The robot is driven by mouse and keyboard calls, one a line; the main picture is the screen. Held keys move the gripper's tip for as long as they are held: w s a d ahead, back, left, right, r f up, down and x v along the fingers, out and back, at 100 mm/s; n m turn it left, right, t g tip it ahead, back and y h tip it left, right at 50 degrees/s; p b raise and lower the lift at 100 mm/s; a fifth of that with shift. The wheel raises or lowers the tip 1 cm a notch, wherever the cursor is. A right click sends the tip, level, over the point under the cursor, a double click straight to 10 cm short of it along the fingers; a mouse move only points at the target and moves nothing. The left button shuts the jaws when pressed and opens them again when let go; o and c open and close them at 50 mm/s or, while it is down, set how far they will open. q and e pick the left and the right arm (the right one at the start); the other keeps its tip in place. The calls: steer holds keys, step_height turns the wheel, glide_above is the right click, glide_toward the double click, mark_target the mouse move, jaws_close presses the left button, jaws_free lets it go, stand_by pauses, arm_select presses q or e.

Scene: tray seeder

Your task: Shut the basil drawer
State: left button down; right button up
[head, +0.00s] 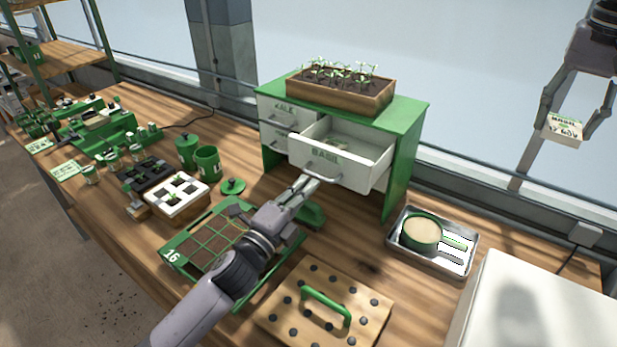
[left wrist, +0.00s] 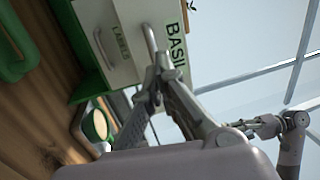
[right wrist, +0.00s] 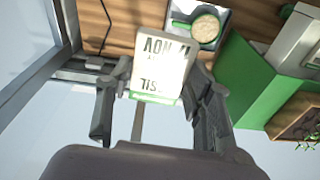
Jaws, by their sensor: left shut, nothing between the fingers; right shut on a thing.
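The basil drawer (head: 352,172) is pulled out of the green-topped white cabinet (head: 405,112), its open inside showing from above. Its lettered front also shows in the left wrist view (left wrist: 176,42). My left gripper (head: 312,183) is shut and empty, its tips close to the front by the drawer's handle (left wrist: 150,40); I cannot tell whether they touch. My right gripper (head: 566,126) is shut on a white and green basil packet (head: 561,130), held up at the far right, clear of the bench. The packet also shows in the right wrist view (right wrist: 160,62).
A wooden planter of seedlings (head: 340,95) stands on the cabinet. A metal tray (head: 468,238) with a green sieve lies right of it. A dibber board (head: 375,300) and a seed tray (head: 178,248) sit in front, near my left arm. A white box (head: 540,300) fills the lower right.

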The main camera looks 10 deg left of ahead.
mark_target(563, 127)
arm_select(q)
steer(key=shift+w+d+r, duration=0.15)
steer(key=shift+w+d, duration=0.05)
steer(key=shift+w, duration=0.3)
arm_select(e)
steer(key=shift+s+r, duration=0.15)
steer(key=shift+r, duration=0.2)
arm_select(q)
steer(key=shift+w, duration=0.1)
